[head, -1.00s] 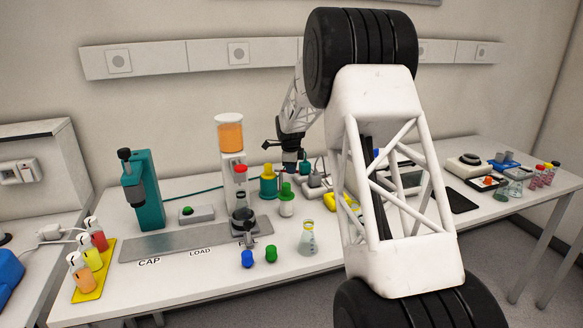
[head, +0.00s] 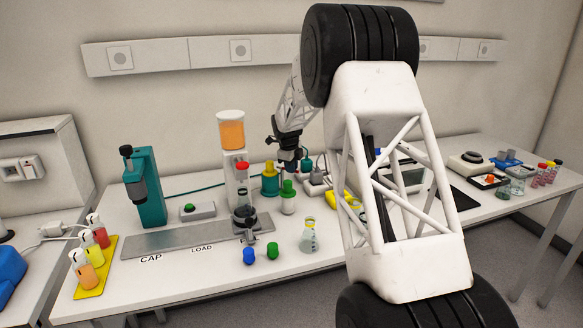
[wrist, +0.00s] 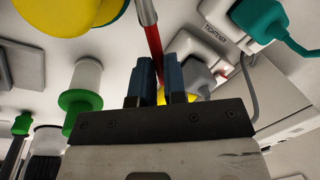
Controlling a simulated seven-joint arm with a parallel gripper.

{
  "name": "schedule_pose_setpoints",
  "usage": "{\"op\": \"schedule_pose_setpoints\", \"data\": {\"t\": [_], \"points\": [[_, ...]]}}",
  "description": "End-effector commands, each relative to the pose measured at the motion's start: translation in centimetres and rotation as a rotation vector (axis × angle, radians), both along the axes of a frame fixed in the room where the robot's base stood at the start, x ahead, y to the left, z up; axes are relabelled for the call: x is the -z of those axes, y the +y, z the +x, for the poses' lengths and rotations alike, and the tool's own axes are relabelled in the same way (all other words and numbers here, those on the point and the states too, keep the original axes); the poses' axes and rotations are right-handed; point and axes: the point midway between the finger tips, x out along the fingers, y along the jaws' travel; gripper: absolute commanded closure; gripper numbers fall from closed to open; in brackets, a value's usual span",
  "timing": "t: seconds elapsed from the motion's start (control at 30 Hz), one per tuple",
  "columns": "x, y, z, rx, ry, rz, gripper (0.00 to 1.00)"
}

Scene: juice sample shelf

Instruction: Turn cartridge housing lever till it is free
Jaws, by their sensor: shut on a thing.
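In the wrist view, a lever with a red grip (wrist: 154,42) and a silver shaft runs down to the blue fingers of my gripper (wrist: 158,78). My gripper is shut on the red part, and the fingers hide its end. A grey and white fitting (wrist: 196,75) is just right of the fingers, beside a white block marked "TIGHTEN" (wrist: 222,25). In the head view, my gripper (head: 288,166) is low over the back of the bench, beside a white housing (head: 316,187). The lever is too small to make out there.
A teal jar with a yellow lid (head: 270,182) stands close left of my gripper. A green-capped bottle (head: 288,199) is in front, with a flask (head: 309,238) nearer the edge. A teal cable plug (wrist: 262,20) is close on the right in the wrist view.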

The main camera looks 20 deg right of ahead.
Motion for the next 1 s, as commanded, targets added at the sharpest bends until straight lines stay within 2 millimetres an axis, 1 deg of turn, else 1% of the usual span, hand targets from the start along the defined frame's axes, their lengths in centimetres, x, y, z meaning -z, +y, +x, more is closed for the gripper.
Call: {"op": "schedule_pose_setpoints", "data": {"t": [0.07, 0.1, 0.23, 0.27, 0.5, 0.67, 0.87, 1.0], "points": [[0.0, 0.0, 0.0, 0.0, 0.0, 0.0, 1.0], [0.0, 0.0, 0.0, 0.0, 0.0, 0.0, 0.83], [0.0, 0.0, 0.0, 0.0, 0.0, 0.0, 0.64], [0.0, 0.0, 0.0, 0.0, 0.0, 0.0, 0.62], [0.0, 0.0, 0.0, -0.001, 0.0, 0.0, 0.62], [-0.4, 0.1, 0.0, -0.001, 0.0, 0.0, 0.62], [-2.0, 0.3, -0.2, -0.001, -0.001, 0.001, 0.62], [-3.8, 0.5, -0.5, -0.001, -0.002, 0.001, 0.62]]}}
